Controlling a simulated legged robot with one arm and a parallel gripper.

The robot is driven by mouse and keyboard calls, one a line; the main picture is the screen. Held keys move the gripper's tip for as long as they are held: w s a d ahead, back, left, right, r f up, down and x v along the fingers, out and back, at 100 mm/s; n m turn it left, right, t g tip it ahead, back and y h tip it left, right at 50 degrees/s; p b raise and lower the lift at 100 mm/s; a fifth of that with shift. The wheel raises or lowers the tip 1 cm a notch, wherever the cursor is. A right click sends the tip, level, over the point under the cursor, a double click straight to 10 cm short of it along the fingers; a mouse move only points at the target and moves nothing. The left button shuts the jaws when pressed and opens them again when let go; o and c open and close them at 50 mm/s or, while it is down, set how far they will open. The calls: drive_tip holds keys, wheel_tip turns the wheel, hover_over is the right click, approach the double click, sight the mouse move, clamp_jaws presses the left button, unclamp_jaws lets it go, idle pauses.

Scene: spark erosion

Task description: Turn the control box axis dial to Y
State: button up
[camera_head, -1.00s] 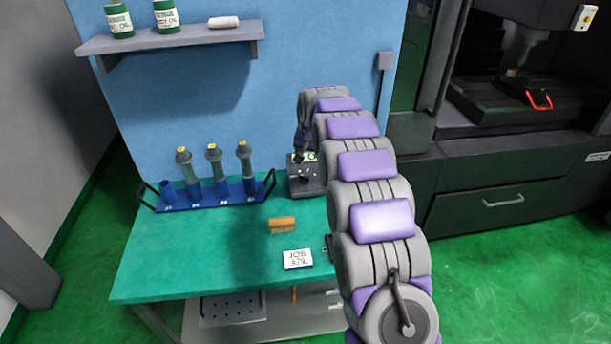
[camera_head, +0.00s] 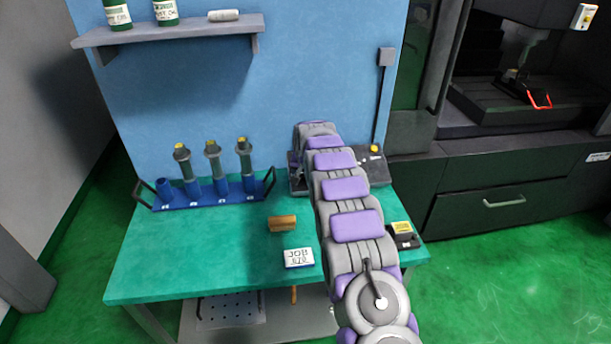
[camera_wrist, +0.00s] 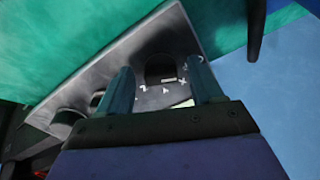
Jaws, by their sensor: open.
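The control box (camera_head: 372,166) is a dark grey box at the back of the green bench, partly hidden behind my arm in the head view. In the wrist view its sloped panel (camera_wrist: 95,75) fills the middle. The axis dial (camera_wrist: 160,66) is a dark round knob with a small pale mark at its lower right. White letters surround it, too small and tilted to read surely. My gripper (camera_wrist: 160,66) is open, one finger on each side of the dial; contact cannot be told. My gripper is hidden in the head view.
Other dark knobs (camera_wrist: 68,120) sit lower left on the panel. A blue rack (camera_head: 215,193) with tool holders stands left on the bench. A brown block (camera_head: 283,223), a JOB card (camera_head: 299,257) and a small dark item with a yellow top (camera_head: 402,232) lie in front.

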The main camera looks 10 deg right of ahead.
drive_tip(key=shift+a, duration=0.25)
drive_tip(key=shift+d, duration=0.35)
drive_tip(key=c, duration=0.4)
drive_tip(key=shift+a, duration=0.15)
drive_tip(key=c, duration=0.7)
drive_tip(key=shift+o, duration=0.2)
